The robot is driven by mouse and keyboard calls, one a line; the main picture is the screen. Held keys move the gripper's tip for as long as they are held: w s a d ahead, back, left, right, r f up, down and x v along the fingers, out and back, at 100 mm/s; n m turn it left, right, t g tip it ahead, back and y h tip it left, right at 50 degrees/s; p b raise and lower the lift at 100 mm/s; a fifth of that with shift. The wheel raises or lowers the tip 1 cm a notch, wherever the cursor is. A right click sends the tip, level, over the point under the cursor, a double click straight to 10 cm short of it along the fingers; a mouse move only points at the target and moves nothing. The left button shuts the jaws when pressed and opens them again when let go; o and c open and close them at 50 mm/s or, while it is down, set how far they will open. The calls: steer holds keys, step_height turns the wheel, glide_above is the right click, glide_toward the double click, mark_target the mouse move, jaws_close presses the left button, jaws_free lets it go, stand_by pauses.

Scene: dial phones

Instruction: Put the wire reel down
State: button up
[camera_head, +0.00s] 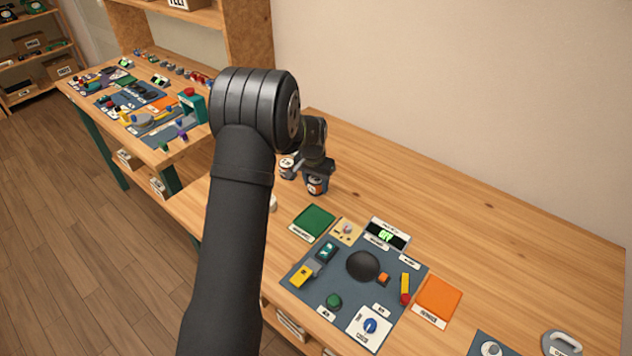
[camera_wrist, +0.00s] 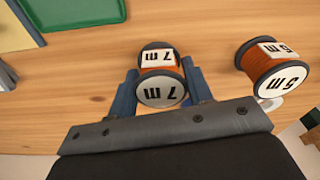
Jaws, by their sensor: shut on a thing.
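My gripper (camera_head: 318,172) is at the far end of my arm over the wooden table. Its blue fingers (camera_wrist: 159,76) are shut on a wire reel (camera_wrist: 160,91) with orange wire, dark rims and a "7 m" label. This held reel also shows below the gripper in the head view (camera_head: 316,187). It is at or close to the table top; I cannot tell whether it touches. A second reel (camera_wrist: 272,68), marked "5 m", stands apart to the right in the wrist view. It shows left of my gripper in the head view (camera_head: 287,168).
A green mat (camera_head: 314,223) lies nearer to me. Bare table (camera_head: 440,200) is free to the right of my gripper. A white item (camera_head: 272,203) is partly hidden by my arm.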

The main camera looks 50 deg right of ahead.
mark_target(314, 181)
steer(key=shift+f, duration=0.1)
steer(key=o, duration=1)
steer(key=shift+o, duration=0.2)
step_height(314, 181, up, 12)
steer(key=a, duration=0.1)
steer(key=shift+s+a, duration=0.15)
steer(key=shift+a, duration=0.05)
steer(key=f, duration=0.4)
steer(key=d+f, duration=0.1)
steer(key=f, duration=0.7)
steer(key=shift+d+f, duration=0.15)
steer(key=shift+d, duration=0.05)
step_height(314, 181, up, 3)
steer(key=shift+f, duration=0.1)
steer(key=shift+r, duration=0.55)
